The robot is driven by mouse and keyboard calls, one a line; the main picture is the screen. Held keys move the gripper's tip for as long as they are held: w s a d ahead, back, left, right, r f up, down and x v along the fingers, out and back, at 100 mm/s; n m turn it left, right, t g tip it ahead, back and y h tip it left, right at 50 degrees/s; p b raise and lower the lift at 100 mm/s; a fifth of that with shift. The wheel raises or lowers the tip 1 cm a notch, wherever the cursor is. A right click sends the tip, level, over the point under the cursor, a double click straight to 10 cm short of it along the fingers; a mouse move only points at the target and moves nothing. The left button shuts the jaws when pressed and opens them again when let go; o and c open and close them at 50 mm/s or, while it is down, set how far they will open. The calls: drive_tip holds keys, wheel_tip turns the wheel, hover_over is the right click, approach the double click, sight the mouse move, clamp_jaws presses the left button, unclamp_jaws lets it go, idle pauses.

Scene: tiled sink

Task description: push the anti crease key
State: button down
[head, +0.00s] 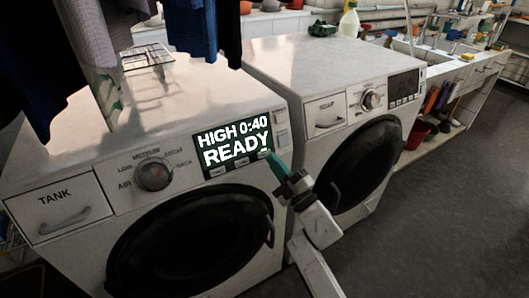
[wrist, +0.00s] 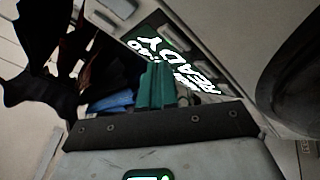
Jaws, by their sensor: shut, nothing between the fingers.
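The left dryer's control panel (head: 235,148) has a lit display reading "HIGH 0:40 READY". A row of small dark keys (head: 218,173) lies under the text. Their labels are too small to read for sure, so I cannot tell for certain which is the anti crease key. My gripper (head: 270,158) is shut and empty, its green fingertips at the right end of the key row. I cannot tell whether they touch a key. In the wrist view my green fingers (wrist: 157,85) point at the display (wrist: 165,55) and hide part of it.
A dial (head: 152,174) and a tank drawer (head: 62,206) are left of the display. The dark round door (head: 190,240) is below. A second machine (head: 335,80) stands to the right. Clothes (head: 200,28) hang above the left machine. Floor is open at lower right.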

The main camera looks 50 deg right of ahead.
drive_tip(key=shift+s+a+r+p, duration=0.25)
drive_tip(key=shift+s+p, duration=0.15)
drive_tip(key=shift+s, duration=0.35)
drive_tip(key=shift+s+a+r+p, duration=0.2)
drive_tip(key=shift+s+r+p, duration=0.15)
drive_tip(key=shift+s, duration=0.35)
drive_tip(key=shift+s+a+r+p, duration=0.2)
drive_tip(key=shift+s+p, duration=0.25)
drive_tip(key=shift+s, duration=0.3)
